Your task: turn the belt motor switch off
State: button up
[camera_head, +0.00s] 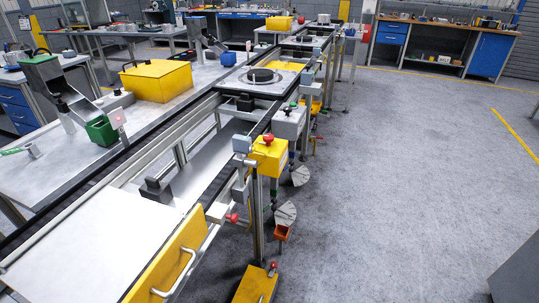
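A conveyor (178,222) runs from the lower left toward the back. On its right side hangs a yellow box with a red knob (269,153). Just behind it is a grey box with small green and dark buttons (289,122). A red knob on a metal fitting (232,218) sits lower on the frame. I cannot tell which of these is the belt motor switch, nor whether it is on or off. My gripper is not in view.
A yellow panel with a handle (170,262) stands at the near end of the line. A yellow floor unit (256,285) is beside it. A yellow bin (157,80) and green container (101,130) stand on the left table. Open grey floor (400,180) lies right.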

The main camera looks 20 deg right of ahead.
aim_at(268, 138)
jog(key=i+l, duration=0.1)
jog(key=i, duration=0.8)
